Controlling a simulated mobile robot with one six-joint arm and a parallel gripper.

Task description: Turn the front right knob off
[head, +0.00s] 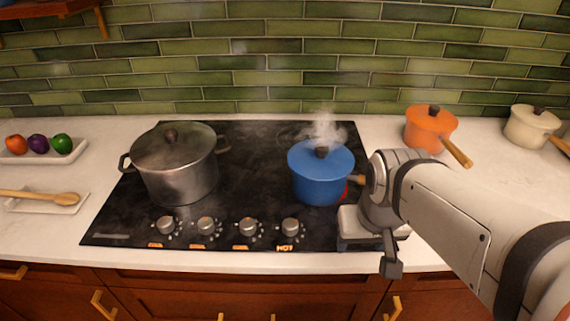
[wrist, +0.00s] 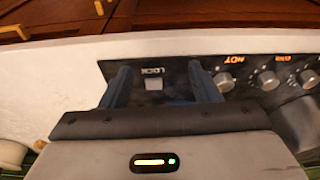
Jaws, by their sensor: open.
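The black cooktop (head: 245,150) has a row of several grey knobs along its front edge. The rightmost knob (head: 290,227) has a lit orange HOT label below it. In the wrist view, upside down, this HOT knob (wrist: 225,81) is just right of my gripper's right finger. My gripper (wrist: 158,72) is open and empty, low over the front right cooktop corner. A small grey button marked LOCK (wrist: 153,84) shows between its fingers. In the head view the fingertips are mostly hidden by the gripper body.
A steaming blue pot (head: 320,175) stands on the right burner, with a red glow at its right edge. A lidded steel pot (head: 177,170) stands at left. An orange pan (head: 428,130) and a cream pan (head: 530,128) sit on the right counter (head: 480,150).

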